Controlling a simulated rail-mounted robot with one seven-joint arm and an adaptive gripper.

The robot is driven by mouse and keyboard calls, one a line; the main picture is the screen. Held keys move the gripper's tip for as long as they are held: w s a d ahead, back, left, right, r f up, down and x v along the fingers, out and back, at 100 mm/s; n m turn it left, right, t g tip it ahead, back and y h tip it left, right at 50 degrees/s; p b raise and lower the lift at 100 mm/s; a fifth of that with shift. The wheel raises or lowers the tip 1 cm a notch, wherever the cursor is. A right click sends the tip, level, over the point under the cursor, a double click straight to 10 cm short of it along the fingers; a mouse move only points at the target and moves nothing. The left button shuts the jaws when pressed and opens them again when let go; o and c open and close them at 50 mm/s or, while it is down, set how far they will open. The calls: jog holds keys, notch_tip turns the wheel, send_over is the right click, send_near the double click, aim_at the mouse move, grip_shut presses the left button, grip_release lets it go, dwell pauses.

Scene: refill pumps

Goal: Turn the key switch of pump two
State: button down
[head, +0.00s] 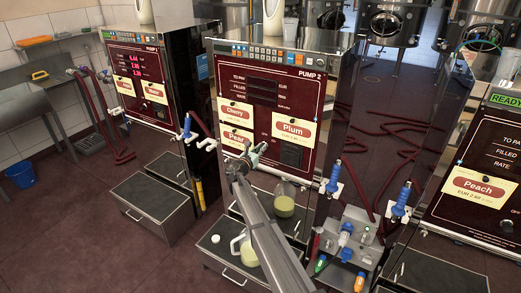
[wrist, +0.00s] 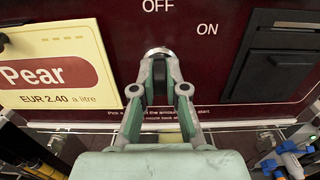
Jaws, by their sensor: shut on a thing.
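Pump two (head: 262,95) stands in the middle of the head view, with a dark red front panel marked PUMP 2 and an unlit display. Its key switch (wrist: 160,72) shows in the wrist view as a dark upright piece in a silver ring, below the OFF label (wrist: 157,6). The ON label (wrist: 207,29) is up and to the right of it. My gripper (wrist: 160,80) is shut on the key switch, one finger on each side. In the head view my gripper (head: 250,155) is at the panel and hides the switch.
A Pear card (wrist: 55,70) is left of the switch and a black recessed box (wrist: 285,65) is right of it. In the head view, jugs of pale liquid (head: 284,200) stand below the panel. A grey nozzle stand (head: 350,240) with several coloured nozzles is at the lower right.

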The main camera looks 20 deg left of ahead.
jog(key=c, duration=1.2)
grip_release()
jog(key=s+a, duration=0.1)
jog(key=s, duration=1)
jog(key=shift+s+a, duration=0.25)
jog(key=shift+s, duration=0.15)
